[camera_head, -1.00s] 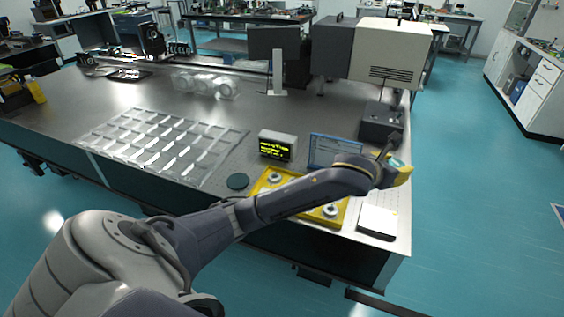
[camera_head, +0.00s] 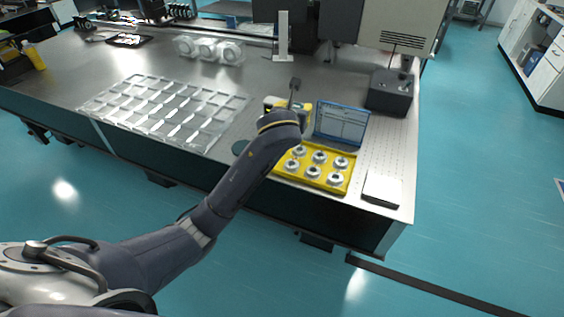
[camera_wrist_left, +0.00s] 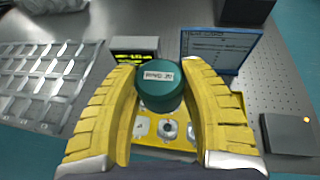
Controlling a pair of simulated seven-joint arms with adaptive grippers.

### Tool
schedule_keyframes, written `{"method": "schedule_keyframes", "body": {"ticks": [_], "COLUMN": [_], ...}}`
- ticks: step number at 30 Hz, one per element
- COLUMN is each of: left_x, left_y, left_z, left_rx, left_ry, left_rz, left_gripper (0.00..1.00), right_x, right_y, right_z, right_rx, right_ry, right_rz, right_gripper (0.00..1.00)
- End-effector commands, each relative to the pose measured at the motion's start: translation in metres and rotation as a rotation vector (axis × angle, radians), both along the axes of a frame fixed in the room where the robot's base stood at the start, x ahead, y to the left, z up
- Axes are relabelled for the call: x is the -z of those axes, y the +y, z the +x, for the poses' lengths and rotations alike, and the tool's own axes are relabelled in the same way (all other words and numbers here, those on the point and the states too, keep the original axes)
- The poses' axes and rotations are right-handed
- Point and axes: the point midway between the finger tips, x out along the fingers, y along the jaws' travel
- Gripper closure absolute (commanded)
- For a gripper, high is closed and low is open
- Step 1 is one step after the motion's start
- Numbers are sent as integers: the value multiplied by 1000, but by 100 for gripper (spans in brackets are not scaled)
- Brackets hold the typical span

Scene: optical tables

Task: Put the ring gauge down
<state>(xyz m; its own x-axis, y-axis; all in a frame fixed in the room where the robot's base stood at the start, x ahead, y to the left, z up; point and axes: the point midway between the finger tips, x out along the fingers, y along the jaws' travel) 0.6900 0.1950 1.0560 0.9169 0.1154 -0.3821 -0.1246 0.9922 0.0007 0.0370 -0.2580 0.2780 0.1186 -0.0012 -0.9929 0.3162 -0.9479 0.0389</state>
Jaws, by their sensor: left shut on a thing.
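My left gripper (camera_head: 290,106) shows in the head view over the back left part of the yellow tray (camera_head: 284,175), largely behind my own wrist. In the left wrist view its yellow fingers (camera_wrist_left: 160,84) are shut on a short teal-green cylinder with a small white label, which I take as the ring gauge (camera_wrist_left: 160,92). No bore shows from this side. My right gripper is not in view.
A tablet-like screen (camera_head: 341,125) stands behind the tray. A small display box (camera_wrist_left: 133,47) stands left of it. A flat white-topped box (camera_head: 382,188) lies at the right, a dark box (camera_head: 390,92) behind. A clear compartment tray (camera_head: 165,110) covers the table's left.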

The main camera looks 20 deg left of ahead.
Motion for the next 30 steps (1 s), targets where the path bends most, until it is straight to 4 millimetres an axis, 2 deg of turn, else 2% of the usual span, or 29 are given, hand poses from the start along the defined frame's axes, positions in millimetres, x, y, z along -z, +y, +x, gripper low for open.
{"method": "schedule_keyframes", "body": {"ticks": [5, 18, 24, 30], "left_x": [29, 123, 148, 157], "left_y": [4, 4, 4, 4], "left_z": [-1, -1, -1, -1], "left_rx": [-12, -11, -11, -11], "left_ry": [5, 4, 1, 0], "left_rz": [1, 0, 0, 0], "left_gripper": [98, 98, 98, 98], "right_x": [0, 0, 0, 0], "right_y": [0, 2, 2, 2], "right_z": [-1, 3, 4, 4], "right_rx": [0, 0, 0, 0], "right_ry": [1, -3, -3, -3], "right_rz": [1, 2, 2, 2], "right_gripper": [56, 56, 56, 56]}}
